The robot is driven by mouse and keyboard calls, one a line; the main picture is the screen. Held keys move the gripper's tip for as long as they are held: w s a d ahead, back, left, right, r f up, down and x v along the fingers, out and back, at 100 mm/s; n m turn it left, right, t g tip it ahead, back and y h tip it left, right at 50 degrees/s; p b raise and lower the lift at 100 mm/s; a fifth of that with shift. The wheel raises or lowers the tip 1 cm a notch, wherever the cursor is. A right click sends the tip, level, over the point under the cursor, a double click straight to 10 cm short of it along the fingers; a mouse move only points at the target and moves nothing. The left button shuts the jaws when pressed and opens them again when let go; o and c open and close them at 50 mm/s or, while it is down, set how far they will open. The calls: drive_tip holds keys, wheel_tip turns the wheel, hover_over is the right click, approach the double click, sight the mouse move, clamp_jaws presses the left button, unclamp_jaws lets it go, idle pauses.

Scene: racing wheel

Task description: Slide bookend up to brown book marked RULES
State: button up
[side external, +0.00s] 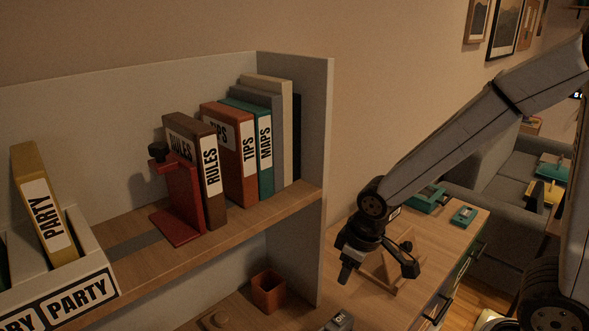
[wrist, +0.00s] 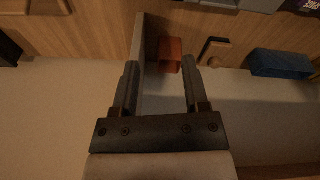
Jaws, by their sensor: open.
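The red bookend (side external: 183,203) stands on the wooden shelf, with a dark knob (side external: 157,152) at its top left. Its upright is right beside the brown RULES book (side external: 213,178); from this angle I cannot tell whether they touch. The RULES book stands upright, with its label facing out. My gripper (side external: 378,272) is to the right of the shelf unit and lower than the shelf, well away from the bookend. In the wrist view my gripper (wrist: 157,80) is open, with nothing between its fingers. The bookend and the book are not recognisable in the wrist view.
Right of RULES stand the red TIPS book (side external: 243,158), the teal MAPS book (side external: 265,155) and other books against the end panel (side external: 314,150). A PARTY book (side external: 40,205) leans in a labelled box at left. An orange cup (side external: 268,292) sits below the shelf.

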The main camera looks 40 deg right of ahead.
drive_tip(key=w+a+r+n, duration=0.2)
drive_tip(key=a+n, duration=0.2)
drive_tip(key=a, duration=0.2)
drive_tip(key=w+a+r+n, duration=0.2)
drive_tip(key=w+a+n, duration=0.15)
drive_tip(key=a, duration=0.35)
drive_tip(key=n+t+h, duration=1.1)
drive_tip(key=n+t, duration=0.1)
drive_tip(key=n, duration=0.6)
approach(156, 154)
drive_tip(key=x, duration=0.3)
drive_tip(key=shift+a+r, duration=0.1)
drive_tip(key=shift+a, duration=0.1)
drive_tip(key=shift+x, duration=3.85)
drive_tip(key=shift+s+d, duration=0.1)
drive_tip(key=shift+s, duration=0.05)
clamp_jaws()
